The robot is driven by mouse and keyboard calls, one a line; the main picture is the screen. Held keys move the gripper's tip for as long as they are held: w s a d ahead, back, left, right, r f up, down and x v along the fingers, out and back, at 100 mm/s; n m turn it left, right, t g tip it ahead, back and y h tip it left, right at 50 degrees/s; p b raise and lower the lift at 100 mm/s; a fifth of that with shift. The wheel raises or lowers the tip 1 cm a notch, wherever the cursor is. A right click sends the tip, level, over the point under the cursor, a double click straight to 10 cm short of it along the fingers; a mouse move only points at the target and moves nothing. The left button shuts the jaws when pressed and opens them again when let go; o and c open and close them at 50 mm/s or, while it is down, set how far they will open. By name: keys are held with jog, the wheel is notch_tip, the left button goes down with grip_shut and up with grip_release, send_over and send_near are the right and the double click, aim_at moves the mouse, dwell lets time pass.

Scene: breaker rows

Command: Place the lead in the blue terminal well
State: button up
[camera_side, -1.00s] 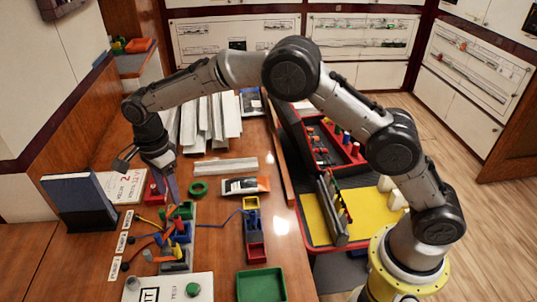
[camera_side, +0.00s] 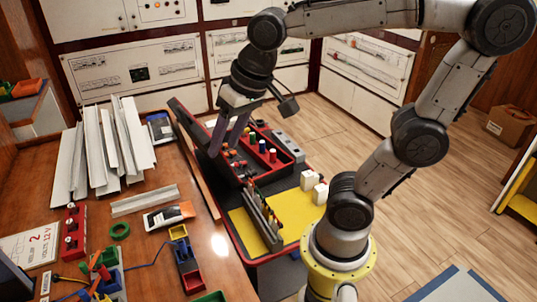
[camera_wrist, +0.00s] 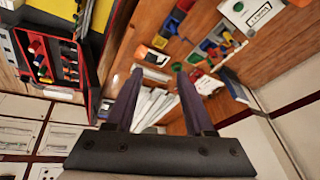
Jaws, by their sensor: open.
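A terminal block (camera_side: 187,264) stands on the wooden bench, with a yellow well, a blue well (camera_side: 183,251) and a red well in a row. It also shows at the top of the wrist view (camera_wrist: 176,19). A thin blue lead (camera_side: 148,263) runs across the bench from the coloured breaker row (camera_side: 107,272) toward the terminal block. Where its free end rests is too small to tell. My gripper (camera_side: 223,148) is open and empty, high near the tool case, well away from the lead and the block. Its two fingers show apart in the wrist view (camera_wrist: 158,70).
An open tool case (camera_side: 284,217) with a red tray (camera_side: 262,158) and upright grey rack (camera_side: 262,218) stands right of the bench. Metal strips (camera_side: 105,150), a green tape ring (camera_side: 120,230) and a packet (camera_side: 168,216) lie on the bench.

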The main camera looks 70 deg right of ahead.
jog(key=s+d+f+n+t, duration=0.1)
jog(key=s+d+f+n, duration=0.1)
jog(key=s, duration=0.6)
jog(key=shift+f+n, duration=0.65)
jog(key=shift+n, duration=0.25)
